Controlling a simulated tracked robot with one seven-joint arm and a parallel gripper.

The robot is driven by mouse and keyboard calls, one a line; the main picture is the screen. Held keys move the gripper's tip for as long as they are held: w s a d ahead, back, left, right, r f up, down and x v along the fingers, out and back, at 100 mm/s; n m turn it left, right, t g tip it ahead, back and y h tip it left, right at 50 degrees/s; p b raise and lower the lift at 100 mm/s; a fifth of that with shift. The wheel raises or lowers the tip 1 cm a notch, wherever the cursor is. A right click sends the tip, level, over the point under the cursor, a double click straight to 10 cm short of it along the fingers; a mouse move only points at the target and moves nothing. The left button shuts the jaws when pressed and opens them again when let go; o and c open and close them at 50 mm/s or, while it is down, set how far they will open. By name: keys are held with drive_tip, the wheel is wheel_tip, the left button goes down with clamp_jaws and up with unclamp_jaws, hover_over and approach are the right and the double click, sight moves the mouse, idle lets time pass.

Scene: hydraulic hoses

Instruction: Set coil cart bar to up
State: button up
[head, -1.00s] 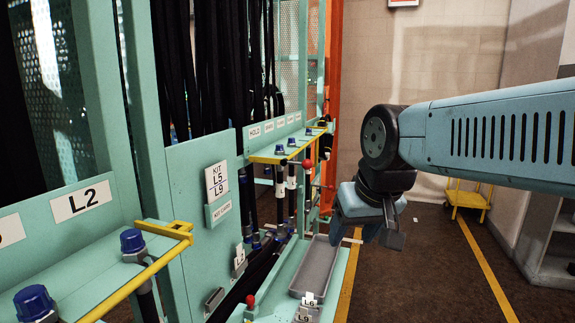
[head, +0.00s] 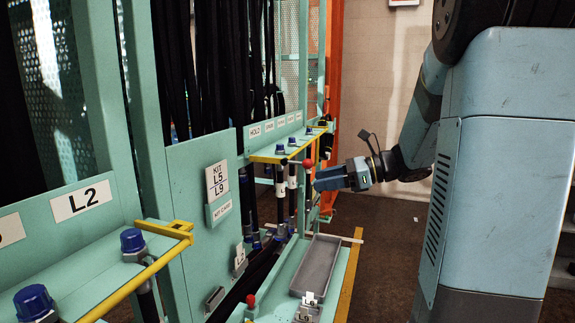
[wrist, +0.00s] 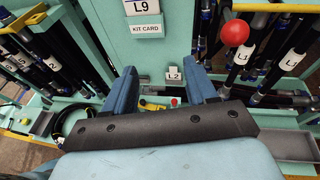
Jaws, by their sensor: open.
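The teal coil rack carries yellow bars along its front, one near (head: 130,285) and one farther off (head: 270,158). I cannot tell for certain which part is the coil cart bar. My gripper (head: 318,182) points left toward the rack, near the far red knob. In the wrist view its two blue fingers (wrist: 162,88) are apart with nothing held between them.
Black hoses hang in the rack. A second red knob (head: 251,300) stands low at the front, beside a grey tray (head: 316,262) on the lower ledge. A kit card panel (head: 217,182) faces my gripper. Dark floor lies open right of the rack.

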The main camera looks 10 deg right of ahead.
sight(297, 163)
drive_tip(key=w+d+m+t+y, duration=0.1)
drive_tip(key=w+d+m+t, duration=0.35)
drive_tip(key=d, duration=0.25)
drive_tip(key=shift+m+g, duration=0.25)
drive_tip(key=x, duration=0.9)
drive_tip(key=r+x, duration=0.1)
drive_tip(key=x, duration=0.4)
drive_tip(key=shift+w+d, duration=0.15)
drive_tip(key=shift+r, duration=0.1)
clamp_jaws()
